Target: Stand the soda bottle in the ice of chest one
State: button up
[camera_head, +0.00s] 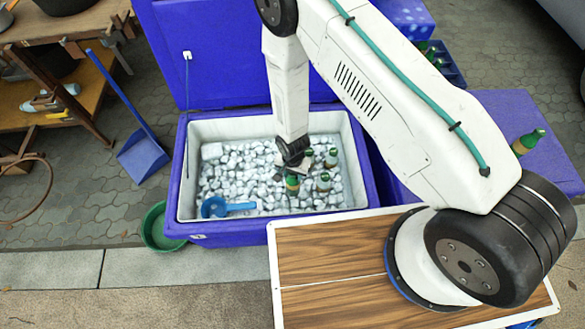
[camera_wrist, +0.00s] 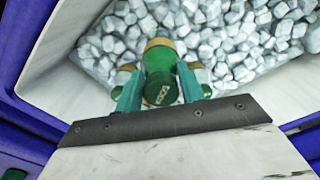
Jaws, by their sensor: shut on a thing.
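The green soda bottle (camera_head: 292,185) hangs below my gripper (camera_head: 291,168), inside the open blue chest (camera_head: 180,190) with white walls. In the wrist view my gripper (camera_wrist: 160,90) has its teal fingers closed on both sides of the soda bottle (camera_wrist: 161,60), around its green upper part, with the tan part beyond. Whether the bottle's base touches or sits in the ice (camera_head: 240,170) cannot be told. Two other green-topped bottles stand in the ice to the right, one nearer (camera_head: 324,181) and one farther (camera_head: 331,157).
A blue scoop (camera_head: 215,207) lies on the ice at the front left. The raised lid (camera_head: 215,50) stands behind. A blue dustpan (camera_head: 142,160) and green tub (camera_head: 157,230) are on the left.

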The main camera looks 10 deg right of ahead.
jog(key=shift+f, duration=4.5)
jog(key=shift+s+a, duration=0.1)
jog(key=shift+f, duration=0.55)
jog(key=o, duration=1.5)
jog(key=shift+o, duration=0.2)
notch_tip(320, 180, up, 27)
